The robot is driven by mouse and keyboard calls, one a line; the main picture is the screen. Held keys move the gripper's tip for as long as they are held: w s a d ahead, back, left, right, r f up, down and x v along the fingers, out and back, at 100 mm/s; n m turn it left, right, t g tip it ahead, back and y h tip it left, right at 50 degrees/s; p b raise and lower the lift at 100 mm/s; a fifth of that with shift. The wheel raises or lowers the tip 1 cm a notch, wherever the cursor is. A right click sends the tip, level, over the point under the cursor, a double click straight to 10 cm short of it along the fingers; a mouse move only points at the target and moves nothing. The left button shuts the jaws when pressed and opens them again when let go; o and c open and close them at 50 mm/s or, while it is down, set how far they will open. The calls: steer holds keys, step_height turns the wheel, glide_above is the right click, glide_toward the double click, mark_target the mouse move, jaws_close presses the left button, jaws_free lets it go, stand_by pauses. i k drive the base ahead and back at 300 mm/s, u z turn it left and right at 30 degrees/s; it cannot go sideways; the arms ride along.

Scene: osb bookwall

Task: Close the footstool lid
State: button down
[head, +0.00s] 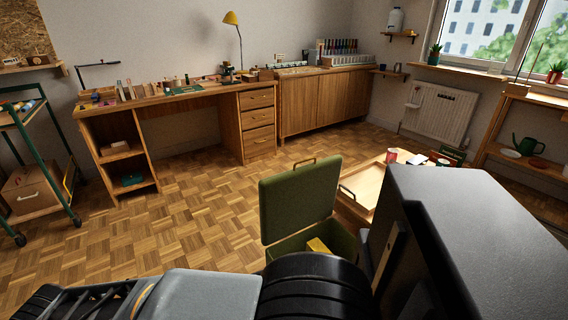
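The footstool (283,247) is a green box low in the middle of the head view, partly hidden behind my dark arm links. Its green lid (300,203) stands open, raised nearly upright. A yellow thing (318,246) shows inside the box. A wooden handle-like bar sits at the lid's top edge. My arm fills the bottom and lower right of the view. My gripper's fingertips cannot be made out, so its place relative to the lid is not clear.
A wooden tray (362,193) with a handle stands right behind the footstool, with a red cup (392,156) beyond it. A desk (185,97) and a cabinet (325,100) line the back wall. A green trolley (40,165) stands at left. The parquet floor left of the footstool is clear.

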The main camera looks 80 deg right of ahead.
mark_target(295, 200)
steer(key=z, duration=0.75)
steer(key=i, duration=0.95)
steer(key=z, duration=1.15)
steer(key=i, duration=0.35)
steer(key=z, duration=0.3)
